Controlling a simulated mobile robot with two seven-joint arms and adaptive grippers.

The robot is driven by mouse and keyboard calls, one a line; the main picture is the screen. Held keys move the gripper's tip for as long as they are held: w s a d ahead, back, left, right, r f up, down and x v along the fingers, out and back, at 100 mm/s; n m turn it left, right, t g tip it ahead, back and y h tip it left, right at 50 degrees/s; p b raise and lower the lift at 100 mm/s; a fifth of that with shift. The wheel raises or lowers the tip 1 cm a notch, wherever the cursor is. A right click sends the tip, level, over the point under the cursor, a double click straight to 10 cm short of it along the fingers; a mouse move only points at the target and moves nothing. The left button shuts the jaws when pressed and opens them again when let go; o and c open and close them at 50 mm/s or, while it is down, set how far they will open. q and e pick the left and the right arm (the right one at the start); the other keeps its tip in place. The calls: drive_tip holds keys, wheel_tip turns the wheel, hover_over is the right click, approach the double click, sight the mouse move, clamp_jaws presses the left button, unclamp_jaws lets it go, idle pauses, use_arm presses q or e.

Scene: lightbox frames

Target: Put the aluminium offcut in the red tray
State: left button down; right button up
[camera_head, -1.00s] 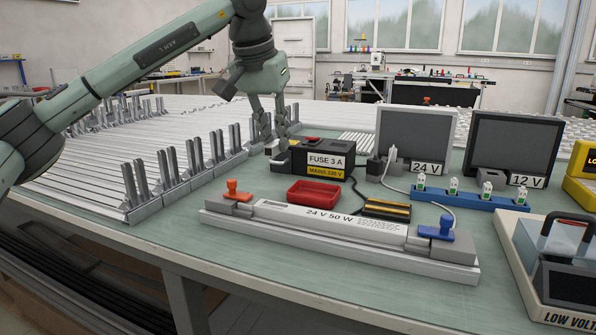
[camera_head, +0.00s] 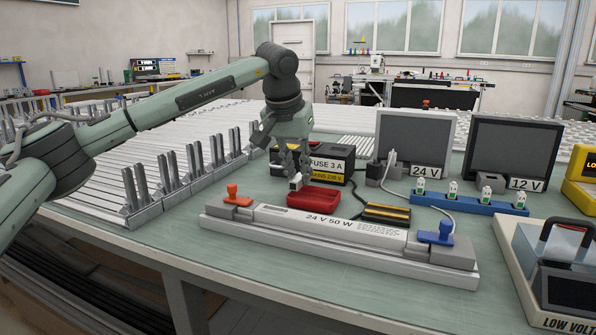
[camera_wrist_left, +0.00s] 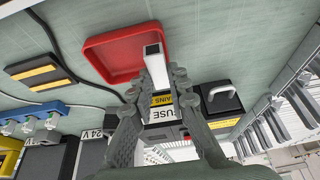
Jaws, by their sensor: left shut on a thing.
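My left gripper (camera_head: 299,170) is shut on the aluminium offcut (camera_head: 295,182), a short pale metal piece that hangs from the fingertips. In the left wrist view the offcut (camera_wrist_left: 155,62) sits between the two fingers (camera_wrist_left: 161,80), its square end showing. The red tray (camera_head: 316,203) lies on the green bench top behind the 24 V 50 W unit. The offcut shows in front of the tray's left back part, seemingly above it. In the left wrist view it overlaps the edge of the tray (camera_wrist_left: 110,55). The tray floor that shows is bare. My right gripper is out of view.
The black fuse box (camera_head: 335,160) stands just behind the tray. The long 24 V 50 W unit (camera_head: 330,228) lies in front, and a black and yellow block (camera_head: 385,214) sits to the right. A row of metal profiles with uprights (camera_head: 170,176) stands left.

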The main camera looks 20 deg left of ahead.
use_arm(q)
drive_tip(key=shift+f, duration=0.6)
drive_tip(key=c, duration=1.5)
unclamp_jaws()
drive_tip(key=shift+o, duration=0.2)
drive_tip(key=v, duration=1.3)
drive_tip(key=shift+w+r, duration=0.2)
drive_tip(key=shift+w, duration=0.05)
